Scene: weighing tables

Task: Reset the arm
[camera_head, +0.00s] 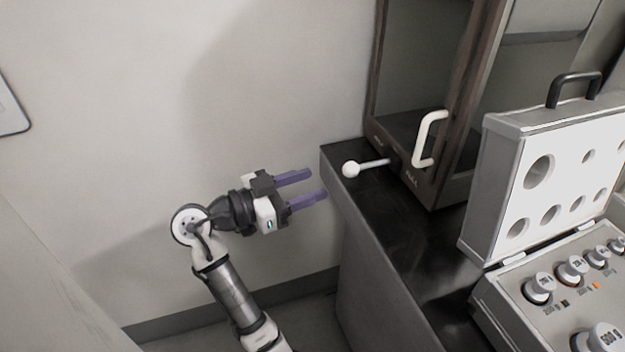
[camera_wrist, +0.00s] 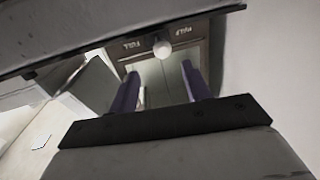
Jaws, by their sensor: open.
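My gripper (camera_head: 319,184) is open, with two purple fingers and nothing between them. It is in the air to the left of the black-topped table (camera_head: 405,232), its fingers pointing right toward the table's left end. My arm reaches up to it from the bottom of the head view. In the wrist view my gripper (camera_wrist: 160,82) shows its two purple fingers apart, with a white ball knob (camera_wrist: 162,47) beyond them. The same white knob (camera_head: 351,169) shows in the head view on a short rod near the table's back left corner.
A dark-framed glass cabinet (camera_head: 428,182) with a white handle (camera_head: 428,140) stands on the table. To its right is an open grey case (camera_head: 492,195) with a perforated lid and several weights (camera_head: 538,289). A plain wall (camera_head: 120,130) is behind my arm. Free air surrounds my gripper.

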